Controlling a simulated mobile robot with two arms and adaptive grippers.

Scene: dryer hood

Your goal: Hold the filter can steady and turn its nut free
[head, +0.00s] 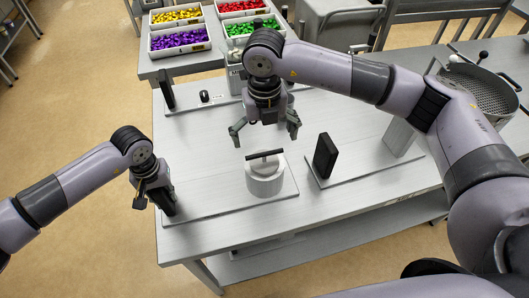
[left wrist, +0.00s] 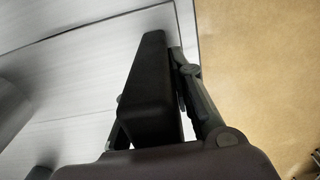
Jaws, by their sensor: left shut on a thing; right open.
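The filter can (head: 265,182), a pale grey cylinder, stands upright on a flat base plate (head: 215,207) in the head view. A black crossbar (head: 265,154) lies across its top, likely the nut's handle. My right gripper (head: 265,133) is open above the can, its fingers spread left and right, apart from the crossbar. My left gripper (head: 154,198) is at the left end of the plate, shut on a black upright handle. The handle (left wrist: 150,90) shows between the fingers in the left wrist view. In the head view the gripper partly hides it.
A black block (head: 325,156) and a grey block (head: 400,136) stand on a second plate to the right. Another black upright (head: 167,90) stands at the back left. Bins of coloured parts (head: 180,39) and a perforated pan (head: 478,90) lie beyond. The front table strip is clear.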

